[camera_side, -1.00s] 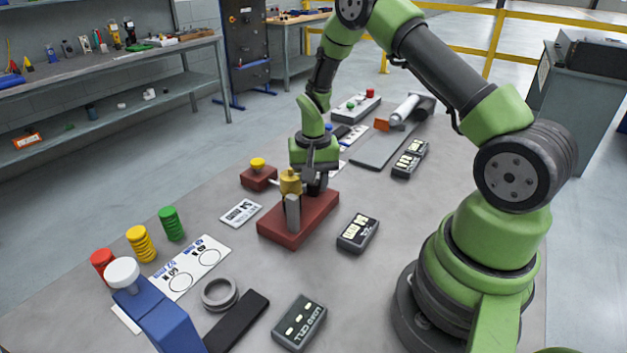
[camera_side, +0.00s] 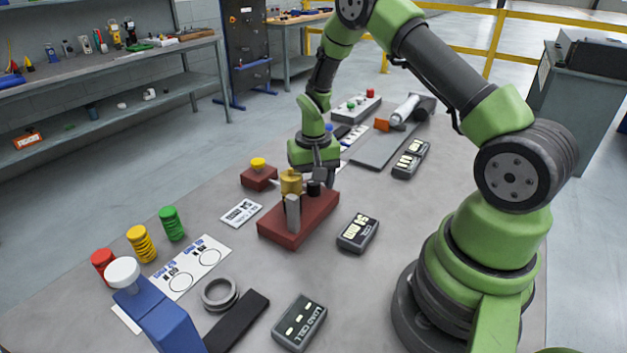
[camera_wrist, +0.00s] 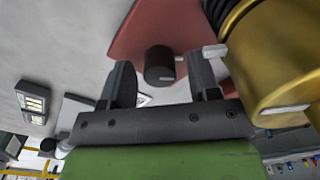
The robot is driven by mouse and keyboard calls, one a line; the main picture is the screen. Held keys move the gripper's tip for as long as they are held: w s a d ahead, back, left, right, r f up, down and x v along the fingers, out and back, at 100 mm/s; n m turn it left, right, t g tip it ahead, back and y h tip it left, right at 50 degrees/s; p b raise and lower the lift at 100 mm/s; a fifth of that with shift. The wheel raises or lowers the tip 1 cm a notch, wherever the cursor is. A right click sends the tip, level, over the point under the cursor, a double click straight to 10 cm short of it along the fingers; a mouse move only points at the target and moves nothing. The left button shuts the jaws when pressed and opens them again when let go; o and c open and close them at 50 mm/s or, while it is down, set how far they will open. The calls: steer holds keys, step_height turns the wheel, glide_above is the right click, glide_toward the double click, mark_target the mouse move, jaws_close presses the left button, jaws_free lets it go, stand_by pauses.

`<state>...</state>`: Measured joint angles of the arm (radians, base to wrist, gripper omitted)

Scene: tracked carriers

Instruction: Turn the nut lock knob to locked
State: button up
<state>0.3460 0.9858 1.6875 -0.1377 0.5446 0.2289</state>
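The black round knob (camera_side: 314,188) sits on the red-brown base block (camera_side: 322,222), behind the gold cylinder (camera_side: 290,182). In the wrist view the knob (camera_wrist: 160,65) shows a short white mark on its right side. My gripper (camera_side: 322,180) is above and behind the knob in the side view. In the wrist view its two dark fingers (camera_wrist: 160,82) are apart, and the knob is seen between and beyond their tips, with gaps on both sides. Nothing is held. Lettering for the lock positions is not legible.
The gold cylinder (camera_wrist: 270,50) is close by the right finger in the wrist view. A grey upright post (camera_side: 293,213) stands on the block's front. A display box (camera_side: 358,233) is to the right, and a small red block with a yellow button (camera_side: 258,164) is behind left.

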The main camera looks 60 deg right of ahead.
step_height(320, 180, up, 10)
stand_by(0.7)
steer(key=shift+s+d+f+m, duration=0.1)
steer(key=shift+s+d+m, duration=0.1)
steer(key=shift+m, duration=0.4)
step_height(320, 180, down, 10)
steer(key=m+y, duration=0.1)
steer(key=m, duration=0.3)
steer(key=m+t+y, duration=0.1)
steer(key=m, duration=0.3)
steer(key=m+y, duration=0.2)
steer(key=m, duration=0.2)
steer(key=shift+w+a, duration=0.1)
